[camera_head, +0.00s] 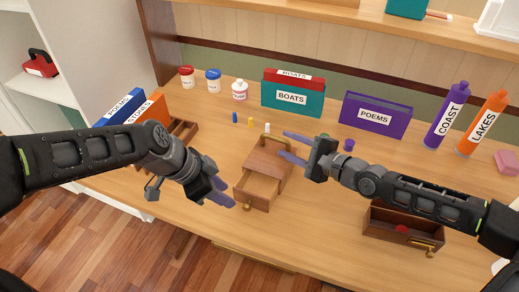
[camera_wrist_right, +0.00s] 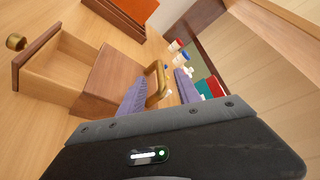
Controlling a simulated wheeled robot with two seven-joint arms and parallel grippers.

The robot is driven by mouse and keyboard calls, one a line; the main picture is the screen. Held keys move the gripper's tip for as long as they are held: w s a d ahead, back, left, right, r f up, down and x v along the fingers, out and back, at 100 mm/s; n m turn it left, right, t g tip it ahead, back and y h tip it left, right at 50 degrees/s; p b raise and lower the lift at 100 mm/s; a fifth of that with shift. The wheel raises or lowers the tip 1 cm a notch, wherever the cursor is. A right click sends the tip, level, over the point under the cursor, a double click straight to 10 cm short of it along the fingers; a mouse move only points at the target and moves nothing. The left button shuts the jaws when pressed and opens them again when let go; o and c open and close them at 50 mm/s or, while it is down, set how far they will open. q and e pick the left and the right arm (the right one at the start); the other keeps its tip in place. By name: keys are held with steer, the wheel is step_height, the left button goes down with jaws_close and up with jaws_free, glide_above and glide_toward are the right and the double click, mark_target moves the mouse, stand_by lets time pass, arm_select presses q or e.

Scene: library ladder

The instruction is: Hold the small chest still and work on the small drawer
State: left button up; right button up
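The small wooden chest (camera_head: 270,158) stands on the desk with a brass handle on its top. Its small drawer (camera_head: 256,188) is pulled out, looks empty, and has a brass knob (camera_head: 248,208) on its front. The chest (camera_wrist_right: 108,77), drawer and knob (camera_wrist_right: 16,42) also show in the right wrist view. My right gripper (camera_head: 294,148) is open at the chest's handle (camera_wrist_right: 156,85); its fingers lie on either side of the handle, with a gap visible. My left gripper (camera_head: 228,194) appears slightly open and empty, just left of the drawer.
A second wooden box (camera_head: 405,225) with a red item inside is at the right. Small blue, yellow and white pieces stand behind the chest. Labelled boxes (camera_head: 292,98) and bottles (camera_head: 447,115) line the back. Another wooden tray (camera_head: 184,132) is at the left.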

mark_target(275, 140)
steer(key=x, duration=0.6)
steer(key=shift+c, duration=0.4)
jaws_close()
steer(key=shift+f, duration=0.15)
stand_by(0.9)
